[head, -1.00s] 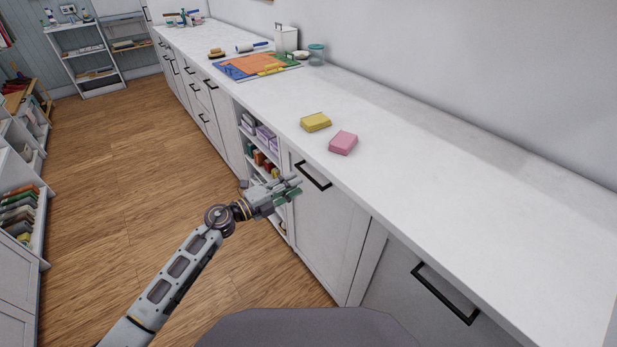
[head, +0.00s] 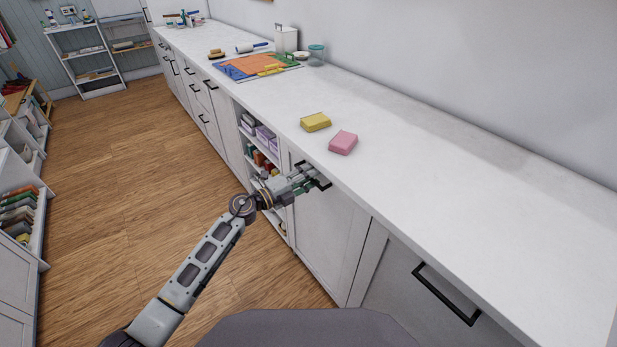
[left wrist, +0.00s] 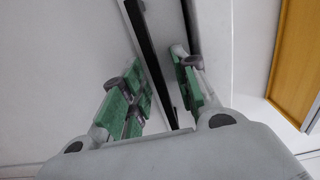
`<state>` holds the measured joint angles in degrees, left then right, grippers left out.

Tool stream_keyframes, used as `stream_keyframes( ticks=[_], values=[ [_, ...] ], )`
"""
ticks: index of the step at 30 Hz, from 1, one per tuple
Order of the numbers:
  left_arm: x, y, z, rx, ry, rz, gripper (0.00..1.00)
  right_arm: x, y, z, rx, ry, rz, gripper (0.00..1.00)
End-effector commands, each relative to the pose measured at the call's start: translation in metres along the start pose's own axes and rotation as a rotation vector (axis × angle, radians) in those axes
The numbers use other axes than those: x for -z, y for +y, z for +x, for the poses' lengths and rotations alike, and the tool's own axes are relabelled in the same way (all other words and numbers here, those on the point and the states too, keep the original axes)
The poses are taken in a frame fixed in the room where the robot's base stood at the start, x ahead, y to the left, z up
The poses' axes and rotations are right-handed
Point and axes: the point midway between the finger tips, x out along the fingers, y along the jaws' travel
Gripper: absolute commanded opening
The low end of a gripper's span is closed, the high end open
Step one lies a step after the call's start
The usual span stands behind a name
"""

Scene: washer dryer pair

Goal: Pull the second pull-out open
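A white pull-out front (head: 332,232) below the counter looks closed, flush with its neighbours. Its black bar handle (head: 322,182) sits near its top edge. My left gripper (head: 308,178) is at this handle and hides part of it in the head view. In the left wrist view, the dark handle bar (left wrist: 152,45) runs between the green-padded fingers of my left gripper (left wrist: 160,92). The fingers are apart, one on each side of the bar, with gaps showing. My right gripper is not in view.
The white counter (head: 420,170) carries a yellow sponge (head: 316,122) and a pink sponge (head: 343,142) above the pull-out. Open shelves (head: 262,160) with small items adjoin it. Another front with a black handle (head: 445,293) is nearer. The wooden floor (head: 130,150) at left is clear.

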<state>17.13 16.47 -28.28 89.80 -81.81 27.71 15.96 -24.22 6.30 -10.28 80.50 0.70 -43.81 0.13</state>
Motion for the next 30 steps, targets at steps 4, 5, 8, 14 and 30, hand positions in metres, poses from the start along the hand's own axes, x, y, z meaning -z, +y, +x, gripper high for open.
stream_keyframes(
  ticks=[4,5,8,14,30],
  values=[
    [0.000,0.000,0.000,0.000,0.000,0.000,0.20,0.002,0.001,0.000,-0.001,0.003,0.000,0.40],
    [0.000,0.000,0.000,0.000,0.000,0.000,0.16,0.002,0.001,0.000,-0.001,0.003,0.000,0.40],
    [0.000,0.000,0.000,0.000,0.000,0.000,0.03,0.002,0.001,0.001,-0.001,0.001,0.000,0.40],
    [0.000,0.000,0.000,0.000,0.000,0.000,0.00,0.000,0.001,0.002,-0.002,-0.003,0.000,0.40],
    [-0.001,0.002,-0.019,-0.004,0.000,-0.001,0.00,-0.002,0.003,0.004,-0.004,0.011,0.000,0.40]
  ],
)
